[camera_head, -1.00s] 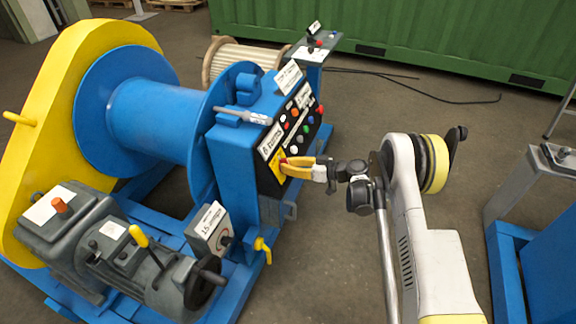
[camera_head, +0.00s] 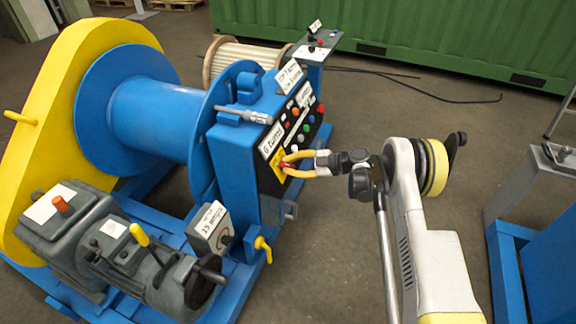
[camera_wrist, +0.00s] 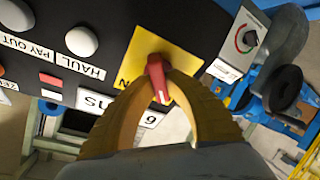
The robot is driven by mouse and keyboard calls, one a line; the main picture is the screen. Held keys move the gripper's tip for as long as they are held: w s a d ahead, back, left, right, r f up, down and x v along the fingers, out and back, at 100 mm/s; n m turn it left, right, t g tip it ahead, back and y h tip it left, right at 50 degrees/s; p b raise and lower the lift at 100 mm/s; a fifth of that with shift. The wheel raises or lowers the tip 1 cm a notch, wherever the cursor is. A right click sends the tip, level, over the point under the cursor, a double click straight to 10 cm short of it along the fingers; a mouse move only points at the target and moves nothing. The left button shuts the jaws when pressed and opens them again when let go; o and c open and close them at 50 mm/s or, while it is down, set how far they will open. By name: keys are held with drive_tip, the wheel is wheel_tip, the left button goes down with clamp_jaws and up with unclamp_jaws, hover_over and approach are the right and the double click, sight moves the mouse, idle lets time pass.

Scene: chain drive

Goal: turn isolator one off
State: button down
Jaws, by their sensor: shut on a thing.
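The isolator is a red rotary handle (camera_wrist: 158,79) on a yellow plate (camera_wrist: 188,60), set in the black face of the blue control box. In the head view the yellow plate (camera_head: 279,158) is at the lower part of the black panel, and the red handle (camera_head: 287,165) shows at the fingertips. My gripper (camera_wrist: 160,82) has its yellow fingers shut on the red handle, one on each side. My gripper also shows in the head view (camera_head: 287,164), reaching in from the right. The plate's lettering is mostly hidden by the handle and fingers.
The black panel (camera_wrist: 115,20) carries white knobs (camera_wrist: 82,41) and labels including HAUL and PAY OUT. A grey box with a dial (camera_head: 212,229) and a yellow valve handle (camera_head: 263,248) sit below the control box. Open floor (camera_head: 330,250) lies right of the machine.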

drive_tip(key=shift+n, duration=0.6)
drive_tip(key=c, duration=1.4)
unclamp_jaws()
drive_tip(key=v, duration=1.2)
drive_tip(key=shift+w, duration=0.1)
